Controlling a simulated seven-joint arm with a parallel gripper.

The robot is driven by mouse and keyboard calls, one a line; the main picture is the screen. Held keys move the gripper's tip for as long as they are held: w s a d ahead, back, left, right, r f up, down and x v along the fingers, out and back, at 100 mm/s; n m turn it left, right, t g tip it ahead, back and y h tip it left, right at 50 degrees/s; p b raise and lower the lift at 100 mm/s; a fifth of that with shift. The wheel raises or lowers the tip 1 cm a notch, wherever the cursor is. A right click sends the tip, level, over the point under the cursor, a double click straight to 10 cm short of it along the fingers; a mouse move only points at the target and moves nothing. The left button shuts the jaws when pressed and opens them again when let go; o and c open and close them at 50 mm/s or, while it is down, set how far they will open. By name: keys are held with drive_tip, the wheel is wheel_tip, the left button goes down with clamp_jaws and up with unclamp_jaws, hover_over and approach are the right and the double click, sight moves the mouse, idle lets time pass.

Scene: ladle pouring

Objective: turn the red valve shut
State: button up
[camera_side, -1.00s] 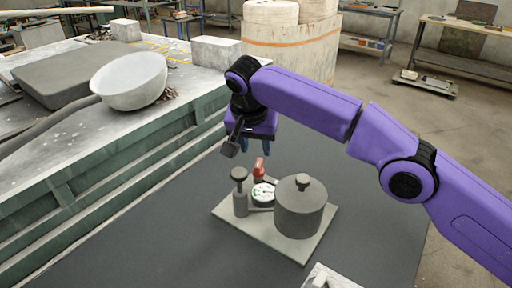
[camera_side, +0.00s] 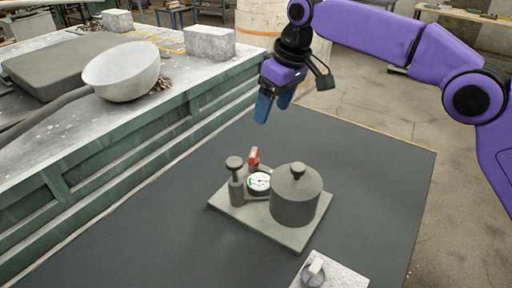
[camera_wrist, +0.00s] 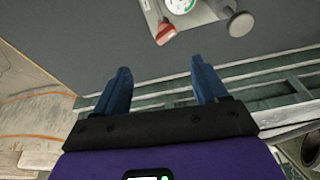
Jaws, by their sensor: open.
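The red valve handle (camera_side: 254,157) stands at the back of a light base plate (camera_side: 278,231), behind a white-faced gauge (camera_side: 258,183), in the side view. In the wrist view the red handle (camera_wrist: 166,35) lies at the top, beside the gauge (camera_wrist: 180,5). My gripper (camera_side: 273,111) has blue fingers, tilted downward, in the air above and behind the valve, clear of it. In the wrist view my gripper (camera_wrist: 160,67) is open with nothing between its fingers. Whether the valve is open or shut I cannot tell.
A grey lidded pot (camera_side: 296,199) and a dark knobbed post (camera_side: 236,190) flank the gauge on the plate. A small plate with a light knob (camera_side: 315,270) lies in front. A bench with a ladle bowl (camera_side: 122,72) stands left.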

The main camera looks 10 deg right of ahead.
sight(254, 152)
wheel_tip(254, 152, up, 3)
drive_tip(key=d+n+y, duration=0.2)
drive_tip(key=d+n, duration=0.1)
drive_tip(key=n, duration=0.2)
drive_tip(key=shift+n, duration=0.3)
drive_tip(key=x, duration=1.7)
drive_tip(key=shift+s+a+f, duration=0.1)
drive_tip(key=shift+s+a, duration=0.05)
drive_tip(key=shift+s, duration=0.25)
drive_tip(key=c, duration=1.1)
